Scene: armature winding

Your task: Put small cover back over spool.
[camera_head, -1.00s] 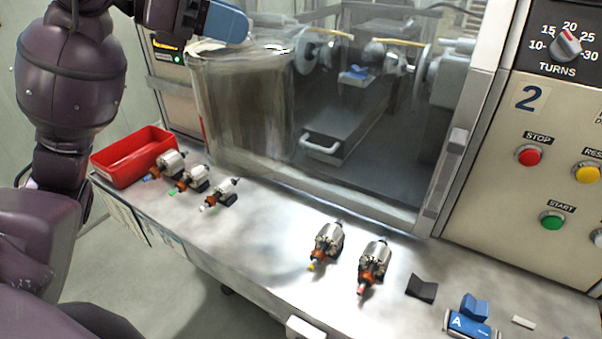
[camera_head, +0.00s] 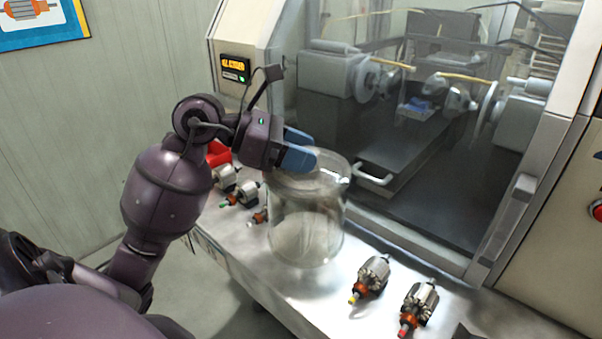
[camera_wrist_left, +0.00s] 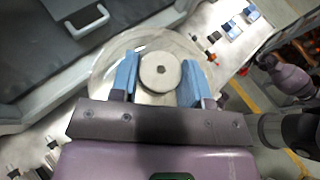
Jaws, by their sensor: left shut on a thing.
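The small cover (camera_head: 307,215) is a clear cylinder in the head view, upright over the steel bench between two groups of armatures. My left gripper (camera_head: 300,152) is at its top, blue fingers pointing right. In the left wrist view the left gripper (camera_wrist_left: 158,82) is shut on the cover's round knob, and the cover's clear rim (camera_wrist_left: 104,66) spreads around it. A pale shape shows through the lower cover; I cannot tell if it is the spool. I cannot tell if the cover's bottom touches the bench. My right gripper is not in view.
Two armatures (camera_head: 370,278) (camera_head: 419,306) lie right of the cover. Several smaller-looking ones (camera_head: 247,193) lie left of it, by a partly hidden red bin (camera_head: 217,154). The winding machine's window (camera_head: 430,130) and frame stand close behind.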

